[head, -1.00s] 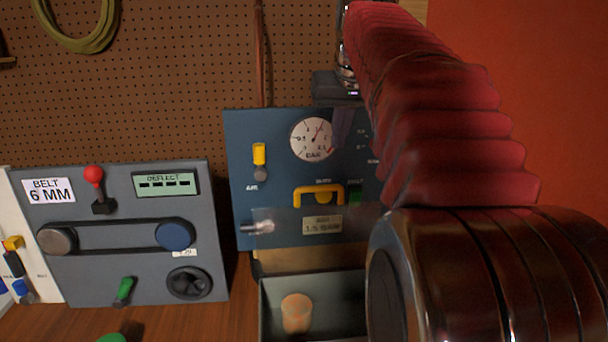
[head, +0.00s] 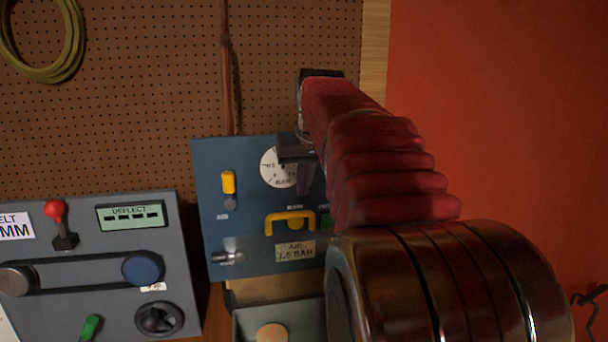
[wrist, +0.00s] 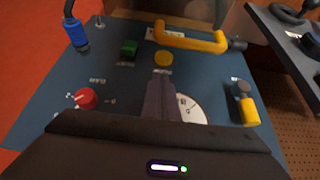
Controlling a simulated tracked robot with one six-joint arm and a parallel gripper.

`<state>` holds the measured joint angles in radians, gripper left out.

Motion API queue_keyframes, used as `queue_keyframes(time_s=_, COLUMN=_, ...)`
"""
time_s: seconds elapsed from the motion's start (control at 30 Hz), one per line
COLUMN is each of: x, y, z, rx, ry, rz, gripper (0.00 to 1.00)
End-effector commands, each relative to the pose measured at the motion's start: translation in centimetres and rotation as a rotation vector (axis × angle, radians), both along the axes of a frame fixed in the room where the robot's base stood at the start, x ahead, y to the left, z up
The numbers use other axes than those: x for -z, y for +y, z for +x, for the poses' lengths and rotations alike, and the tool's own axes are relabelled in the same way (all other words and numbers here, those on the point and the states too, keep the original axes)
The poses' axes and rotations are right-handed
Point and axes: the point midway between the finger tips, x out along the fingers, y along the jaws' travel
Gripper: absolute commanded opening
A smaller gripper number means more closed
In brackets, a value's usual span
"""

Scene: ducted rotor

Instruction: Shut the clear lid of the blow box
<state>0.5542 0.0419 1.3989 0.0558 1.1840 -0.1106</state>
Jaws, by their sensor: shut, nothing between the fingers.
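The blow box (head: 238,322) is an open-topped grey box below the blue panel, cut by the lower edge of the head view, with a round tan object (head: 272,333) inside. Its clear lid is hard to make out now; a pale see-through edge at the top of the wrist view (wrist: 236,22) may be part of it, but I cannot tell its angle. My gripper (head: 304,188) is shut and empty, in front of the panel over the right part of the gauge. In the wrist view its closed fingers (wrist: 160,88) reach toward the yellow button.
The blue panel (head: 215,165) carries a yellow handle (head: 290,217), a yellow-tipped lever (head: 229,185), a gauge (head: 273,165) and a metal nozzle (head: 228,258). A grey belt panel (head: 100,290) stands at left. My arm hides the right side of the panel and box.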

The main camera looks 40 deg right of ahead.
Motion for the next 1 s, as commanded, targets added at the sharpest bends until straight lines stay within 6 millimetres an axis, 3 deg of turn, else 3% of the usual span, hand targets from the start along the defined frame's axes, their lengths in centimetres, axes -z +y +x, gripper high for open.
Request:
queue_keyframes(time_s=0.17, x=2.2, y=-0.5, z=1.1, rx=0.000, ry=0.004, rz=0.002, gripper=0.00)
queue_keyframes(time_s=0.6, x=2.7, y=1.0, z=-2.2, rx=0.001, ry=0.000, rz=0.000, gripper=0.00)
queue_keyframes(time_s=1.0, x=2.7, y=1.6, z=-2.6, rx=0.000, ry=0.000, rz=0.000, gripper=0.00)
